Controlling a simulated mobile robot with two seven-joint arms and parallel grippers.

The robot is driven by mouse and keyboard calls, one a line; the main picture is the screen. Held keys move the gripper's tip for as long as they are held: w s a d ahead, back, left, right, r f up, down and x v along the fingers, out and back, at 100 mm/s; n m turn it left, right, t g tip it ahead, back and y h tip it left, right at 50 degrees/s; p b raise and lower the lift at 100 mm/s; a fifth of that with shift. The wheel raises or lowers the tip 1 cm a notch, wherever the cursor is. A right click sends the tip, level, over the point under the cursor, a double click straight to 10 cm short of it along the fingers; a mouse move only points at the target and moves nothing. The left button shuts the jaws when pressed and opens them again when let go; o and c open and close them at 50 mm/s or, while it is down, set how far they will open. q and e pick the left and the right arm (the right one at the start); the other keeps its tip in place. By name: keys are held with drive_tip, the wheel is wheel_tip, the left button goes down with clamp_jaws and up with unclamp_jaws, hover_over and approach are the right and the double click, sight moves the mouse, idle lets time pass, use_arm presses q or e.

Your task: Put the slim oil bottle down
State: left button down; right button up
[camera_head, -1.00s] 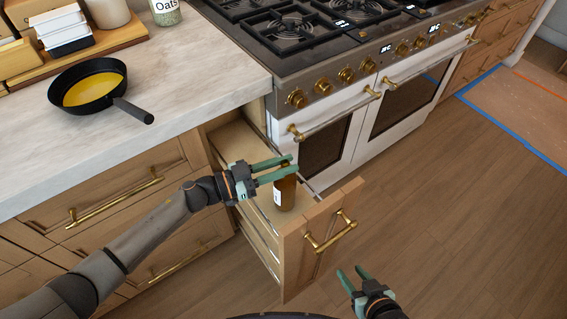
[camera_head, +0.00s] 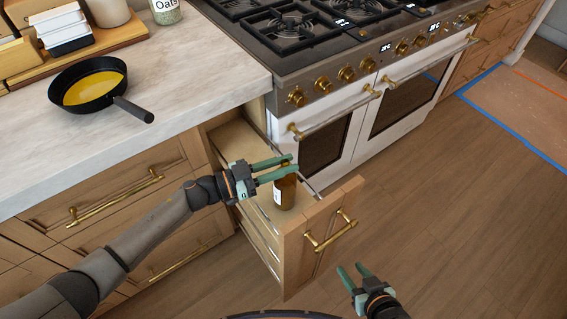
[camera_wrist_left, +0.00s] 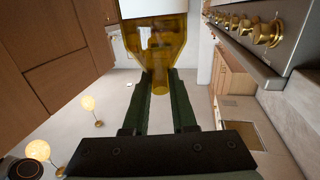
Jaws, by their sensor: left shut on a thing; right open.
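The slim oil bottle (camera_head: 285,190) is amber-brown with a white label. It is upright inside the open pull-out drawer (camera_head: 296,262); whether its base touches the drawer floor I cannot tell. My left gripper (camera_head: 288,167) reaches over the drawer and is shut on the bottle's neck. In the left wrist view the amber bottle (camera_wrist_left: 158,50) shows its neck between the fingers (camera_wrist_left: 160,88) of that gripper. My right gripper (camera_head: 355,279) is open and empty, low over the floor in front of the drawer.
The counter (camera_head: 190,85) at left holds a black pan (camera_head: 88,101) with yellow contents, a jar of oats (camera_head: 165,10) and a wooden board (camera_head: 105,42). The stove (camera_head: 320,60) stands right of the drawer. The drawer's rear is empty.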

use_arm(q)
drive_tip(key=shift+f, duration=0.2)
drive_tip(key=shift+f+b, duration=0.35)
drive_tip(key=shift+b, duration=0.05)
idle(0.3)
drive_tip(key=c, duration=0.6)
unclamp_jaws()
drive_tip(key=shift+f, duration=0.1)
drive_tip(key=shift+c, duration=0.2)
drive_tip(key=v, duration=1.2)
drive_tip(key=shift+a, duration=0.2)
drive_tip(key=shift+s, duration=0.1)
